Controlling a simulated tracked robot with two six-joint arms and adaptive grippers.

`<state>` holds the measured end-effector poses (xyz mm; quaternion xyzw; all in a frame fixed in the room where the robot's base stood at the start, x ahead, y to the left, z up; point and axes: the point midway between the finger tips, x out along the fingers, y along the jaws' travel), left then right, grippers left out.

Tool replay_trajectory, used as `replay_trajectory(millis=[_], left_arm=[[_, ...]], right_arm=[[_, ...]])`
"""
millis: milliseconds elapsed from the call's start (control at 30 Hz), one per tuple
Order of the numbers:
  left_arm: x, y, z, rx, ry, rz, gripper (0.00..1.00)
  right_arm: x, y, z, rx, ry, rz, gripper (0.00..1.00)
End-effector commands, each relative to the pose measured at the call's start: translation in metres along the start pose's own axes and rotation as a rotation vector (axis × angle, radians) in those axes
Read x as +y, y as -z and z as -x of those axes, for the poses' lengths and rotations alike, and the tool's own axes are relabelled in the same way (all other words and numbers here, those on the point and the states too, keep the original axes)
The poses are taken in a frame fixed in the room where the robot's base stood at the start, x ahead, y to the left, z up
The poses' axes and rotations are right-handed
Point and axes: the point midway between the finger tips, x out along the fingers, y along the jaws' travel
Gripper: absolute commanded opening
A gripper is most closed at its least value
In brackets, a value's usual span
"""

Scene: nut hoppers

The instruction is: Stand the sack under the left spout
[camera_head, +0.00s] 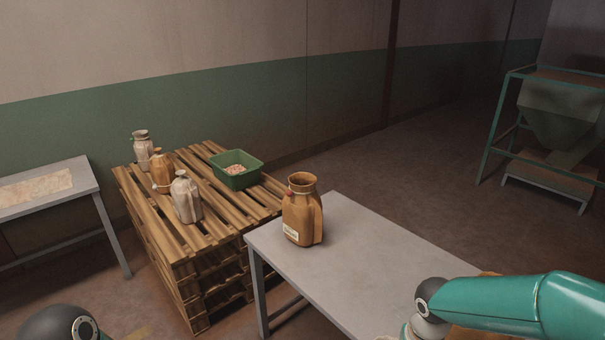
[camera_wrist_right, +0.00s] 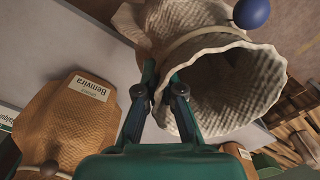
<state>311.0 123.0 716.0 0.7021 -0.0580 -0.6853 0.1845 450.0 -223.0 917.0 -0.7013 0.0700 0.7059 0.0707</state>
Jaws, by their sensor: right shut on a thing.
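My right gripper (camera_wrist_right: 164,78) is shut on the rim of a pale woven sack (camera_wrist_right: 236,100), whose open mouth faces the wrist camera. A cord with a blue ball (camera_wrist_right: 251,13) is at its neck. In the head view only a pale sliver of it (camera_head: 408,331) shows beside my right arm at the bottom edge; its base is hidden. A hopper (camera_head: 560,115) in a green frame stands at the far right, its spout (camera_head: 572,158) slanting down above a low stand (camera_head: 545,187). I cannot tell whether this is the left spout. My left gripper is out of view.
A brown sack (camera_head: 303,215) stands on the grey table (camera_head: 355,262). A brown sack labelled Bemvira (camera_wrist_right: 60,130) is left of my gripper in the wrist view. The pallet stack (camera_head: 225,222) holds several sacks and a green bin (camera_head: 237,178). Open floor (camera_head: 400,170) lies before the hopper.

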Motion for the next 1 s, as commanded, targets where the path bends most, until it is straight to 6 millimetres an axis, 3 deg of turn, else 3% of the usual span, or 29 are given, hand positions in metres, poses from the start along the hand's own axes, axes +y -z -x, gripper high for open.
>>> replay_trajectory(millis=[33, 133, 233, 400, 1000], left_arm=[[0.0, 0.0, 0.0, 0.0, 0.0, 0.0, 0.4], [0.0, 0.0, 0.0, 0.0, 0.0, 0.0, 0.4], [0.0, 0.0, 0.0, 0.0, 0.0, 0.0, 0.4], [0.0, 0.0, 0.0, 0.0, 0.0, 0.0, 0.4], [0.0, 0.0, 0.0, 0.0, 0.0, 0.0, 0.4]], right_arm=[[-0.008, 0.005, -0.018, -0.005, -0.001, 0.042, 0.0], [-0.022, 0.02, -0.035, 0.002, 0.0, 0.114, 0.0], [-0.03, 0.036, -0.036, 0.007, 0.001, 0.16, 0.0], [-0.037, 0.046, -0.035, 0.006, 0.0, 0.195, 0.0], [-0.037, 0.045, -0.035, 0.005, 0.0, 0.2, 0.0]])
